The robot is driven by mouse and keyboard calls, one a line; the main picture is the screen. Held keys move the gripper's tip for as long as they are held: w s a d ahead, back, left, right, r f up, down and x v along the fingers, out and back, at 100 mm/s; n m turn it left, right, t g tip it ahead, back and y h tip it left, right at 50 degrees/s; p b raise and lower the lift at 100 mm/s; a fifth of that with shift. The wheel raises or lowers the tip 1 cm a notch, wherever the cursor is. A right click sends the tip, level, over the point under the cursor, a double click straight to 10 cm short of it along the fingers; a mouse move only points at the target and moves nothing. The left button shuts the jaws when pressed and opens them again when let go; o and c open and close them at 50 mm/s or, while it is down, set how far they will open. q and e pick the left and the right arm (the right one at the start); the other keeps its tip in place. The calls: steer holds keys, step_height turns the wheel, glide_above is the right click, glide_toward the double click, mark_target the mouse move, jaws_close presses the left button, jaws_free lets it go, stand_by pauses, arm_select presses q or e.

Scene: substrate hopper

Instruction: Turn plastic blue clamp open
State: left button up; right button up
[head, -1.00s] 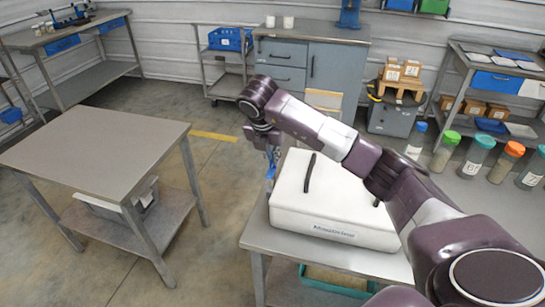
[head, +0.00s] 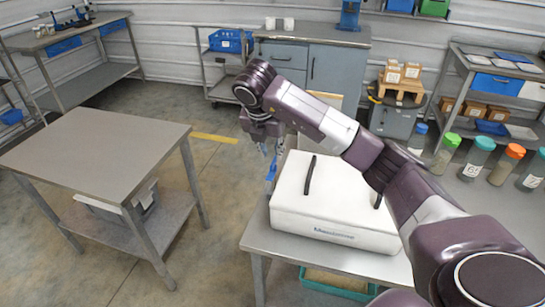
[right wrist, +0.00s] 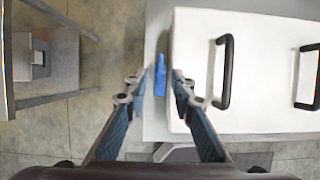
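The blue plastic clamp (right wrist: 160,75) stands at the side of a white box (right wrist: 250,70) with black handles, near the table edge. In the head view the clamp (head: 271,170) is a small blue piece at the left of the white box (head: 335,205), partly hidden by my gripper. My right gripper (right wrist: 157,84) is open, its fingers on either side of the clamp in the picture, with a gap to each. It shows in the head view (head: 270,150) above the clamp. Contact cannot be told. My left gripper is out of view.
The box rests on a grey table (head: 262,240). A bare grey table (head: 95,150) stands at the left, with floor between them. Several jars with coloured lids (head: 475,158) stand at the right, behind my arm. Cabinets (head: 335,75) line the back.

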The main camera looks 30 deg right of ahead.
steer(key=v, duration=0.7)
steer(key=shift+r, duration=0.3)
